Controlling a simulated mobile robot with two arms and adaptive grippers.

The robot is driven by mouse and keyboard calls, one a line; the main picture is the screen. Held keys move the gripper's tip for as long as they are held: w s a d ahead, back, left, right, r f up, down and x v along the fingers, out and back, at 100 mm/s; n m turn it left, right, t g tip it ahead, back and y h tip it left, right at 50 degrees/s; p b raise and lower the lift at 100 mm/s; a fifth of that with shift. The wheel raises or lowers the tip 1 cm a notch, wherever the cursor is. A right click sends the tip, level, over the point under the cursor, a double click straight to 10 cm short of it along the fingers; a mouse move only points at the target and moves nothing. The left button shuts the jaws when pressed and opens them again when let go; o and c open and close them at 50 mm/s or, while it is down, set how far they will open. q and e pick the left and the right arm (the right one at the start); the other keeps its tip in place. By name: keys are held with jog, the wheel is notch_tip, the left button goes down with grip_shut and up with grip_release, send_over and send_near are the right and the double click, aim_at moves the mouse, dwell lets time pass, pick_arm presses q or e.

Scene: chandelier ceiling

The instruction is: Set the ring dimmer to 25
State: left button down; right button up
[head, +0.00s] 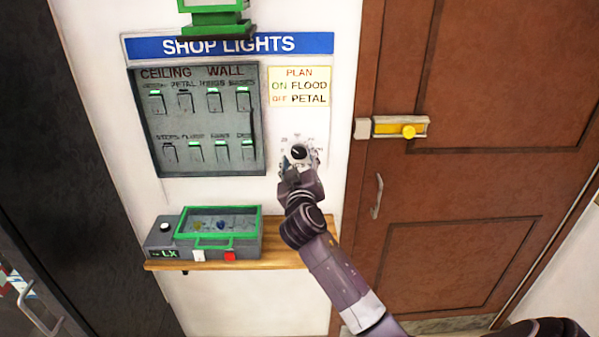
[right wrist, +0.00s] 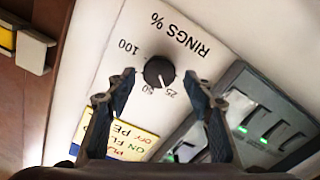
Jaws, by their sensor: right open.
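The ring dimmer is a round black knob (right wrist: 158,71) on a white plate marked "RINGS %". Its white pointer line points close to the 25 mark, slightly to the 50 side. It also shows in the head view as a dark knob (head: 299,151) right of the switch panel. My right gripper (right wrist: 159,74) is open, with its fingertips to either side of the knob in the picture and a gap on both sides. In the head view my right gripper (head: 298,172) is just below the knob, hiding the lower part of the dial. My left gripper is not in view.
A grey switch panel (head: 158,157) with several lit switches is left of the dimmer. A yellow plan card (head: 300,87) is above it. A wooden shelf (head: 290,252) holds a green-framed box (head: 240,250). A brown door (head: 470,220) with a yellow latch (head: 390,128) is right.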

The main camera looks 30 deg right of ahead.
jog(key=v, duration=1)
